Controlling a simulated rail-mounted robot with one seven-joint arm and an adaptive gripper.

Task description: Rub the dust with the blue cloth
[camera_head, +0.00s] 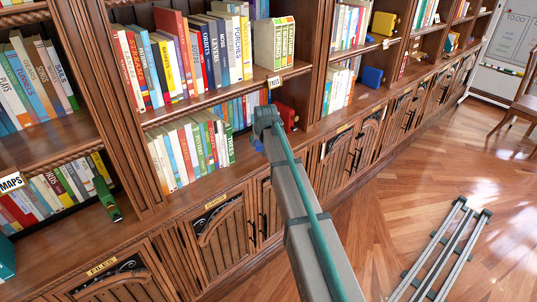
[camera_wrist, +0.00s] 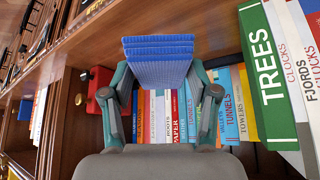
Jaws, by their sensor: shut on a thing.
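My gripper (camera_head: 267,120) reaches into the lower open shelf of the middle bookcase bay. In the wrist view my gripper (camera_wrist: 160,78) is shut on the blue cloth (camera_wrist: 158,58), a folded, ribbed pad that sticks out past the fingertips. In the head view only a small blue bit of the cloth (camera_head: 257,146) shows beside the gripper. I cannot make out any dust in either view; the arm and the cloth hide part of the shelf. I cannot tell whether the cloth touches the shelf.
A row of books (camera_head: 190,150) stands left of my gripper, with the green TREES book (camera_wrist: 268,75) at its near end. A red object (camera_head: 285,115) stands close on the right. A wooden upright (camera_head: 312,60) bounds the bay. Rails (camera_head: 440,250) lie on the floor.

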